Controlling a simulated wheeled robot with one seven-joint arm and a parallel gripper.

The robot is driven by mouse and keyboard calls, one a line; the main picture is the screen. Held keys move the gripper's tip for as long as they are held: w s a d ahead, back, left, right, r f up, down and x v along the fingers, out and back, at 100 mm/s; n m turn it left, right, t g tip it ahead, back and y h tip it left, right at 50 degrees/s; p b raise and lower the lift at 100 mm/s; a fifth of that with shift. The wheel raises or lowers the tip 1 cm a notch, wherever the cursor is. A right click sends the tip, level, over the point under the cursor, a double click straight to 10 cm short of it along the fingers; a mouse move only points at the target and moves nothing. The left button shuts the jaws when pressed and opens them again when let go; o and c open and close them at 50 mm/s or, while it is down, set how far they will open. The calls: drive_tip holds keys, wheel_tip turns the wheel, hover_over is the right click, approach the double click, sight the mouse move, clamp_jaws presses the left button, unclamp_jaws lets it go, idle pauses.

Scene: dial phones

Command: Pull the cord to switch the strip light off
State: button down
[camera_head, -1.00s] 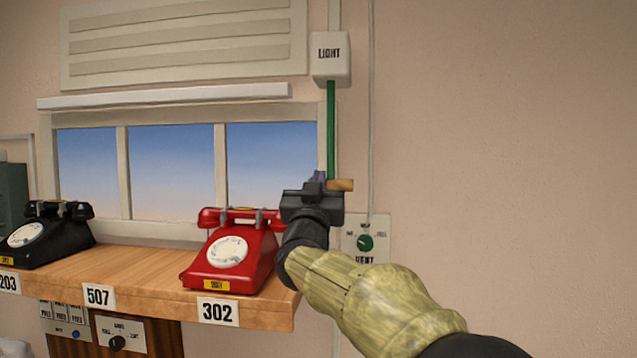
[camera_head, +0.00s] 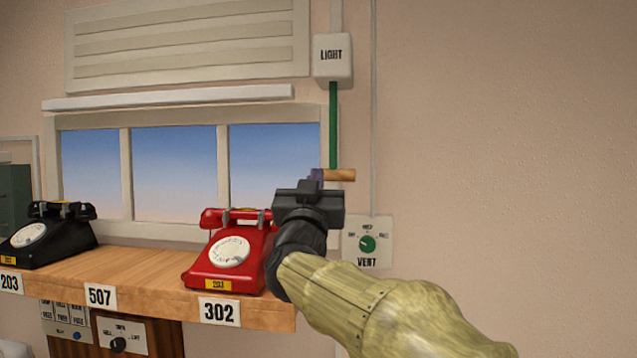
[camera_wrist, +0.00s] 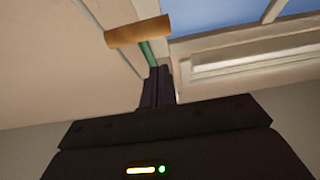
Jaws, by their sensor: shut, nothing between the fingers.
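The green cord (camera_head: 333,125) hangs from the white LIGHT box (camera_head: 332,60) on the wall. A wooden crossbar handle (camera_head: 342,175) is at its lower end. My gripper (camera_head: 317,174) is shut with nothing between its fingers, its purplish fingertips beside the left end of the handle. In the wrist view, the shut fingers (camera_wrist: 158,70) point toward the cord (camera_wrist: 149,50), and the handle (camera_wrist: 138,31) shows beyond the tips. I cannot tell whether they touch. The long white strip (camera_head: 168,97) above the window appears to be the strip light; whether it is lit is unclear.
A red phone (camera_head: 232,255) and a black phone (camera_head: 50,235) stand on the wooden shelf (camera_head: 150,265), left of my arm. A VENT dial plate (camera_head: 367,243) is on the wall just right of my gripper. The wall farther right is clear.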

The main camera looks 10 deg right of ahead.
drive_tip(key=b+v, duration=0.1)
drive_tip(key=v, duration=0.3)
drive_tip(key=c, duration=2.2)
unclamp_jaws()
